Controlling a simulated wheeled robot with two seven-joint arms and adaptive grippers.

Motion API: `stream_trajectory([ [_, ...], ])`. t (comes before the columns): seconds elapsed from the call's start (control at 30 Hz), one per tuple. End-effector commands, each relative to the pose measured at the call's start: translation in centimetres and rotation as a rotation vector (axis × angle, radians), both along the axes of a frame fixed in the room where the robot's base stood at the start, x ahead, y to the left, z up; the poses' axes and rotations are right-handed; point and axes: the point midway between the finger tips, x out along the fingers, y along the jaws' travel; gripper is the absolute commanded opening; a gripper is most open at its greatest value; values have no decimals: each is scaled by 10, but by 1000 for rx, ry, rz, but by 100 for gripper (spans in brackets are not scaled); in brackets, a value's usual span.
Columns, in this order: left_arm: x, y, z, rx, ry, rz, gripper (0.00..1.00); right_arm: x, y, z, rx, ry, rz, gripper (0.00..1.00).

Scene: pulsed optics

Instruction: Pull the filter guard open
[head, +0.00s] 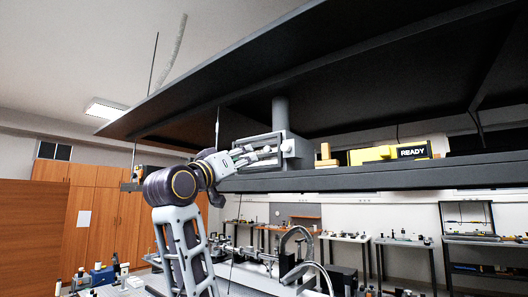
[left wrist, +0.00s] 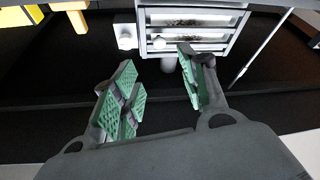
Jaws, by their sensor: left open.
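The filter unit is a grey box with a light slatted front, which I take for the filter guard (left wrist: 196,20). In the head view the filter unit (head: 298,152) stands on the raised shelf below a vertical duct. A small white knob (left wrist: 159,43) shows at the guard's edge in the left wrist view, with a white block (left wrist: 126,37) beside it. My left gripper (head: 262,156) is in front of the unit. In the left wrist view its green-padded fingers (left wrist: 160,72) are apart with nothing between them, short of the knob. The right gripper is not in view.
The dark shelf (head: 350,180) runs to the right under a black canopy (head: 300,60). On it are yellow blocks (head: 372,155) and a READY display (head: 413,152). A thin rod (left wrist: 262,45) stands near the unit. Benches with equipment lie below and behind.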

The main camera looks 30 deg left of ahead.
Motion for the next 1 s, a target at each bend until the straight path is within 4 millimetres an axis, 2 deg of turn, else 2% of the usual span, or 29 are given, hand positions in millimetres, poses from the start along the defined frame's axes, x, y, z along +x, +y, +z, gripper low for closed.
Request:
stream_trajectory([
  [0.27,2,0,0,1,1,0,44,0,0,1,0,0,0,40],
  [0.47,12,0,4,0,3,-1,44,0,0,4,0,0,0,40],
  [1.0,73,3,29,1,4,-1,44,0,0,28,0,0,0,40],
])
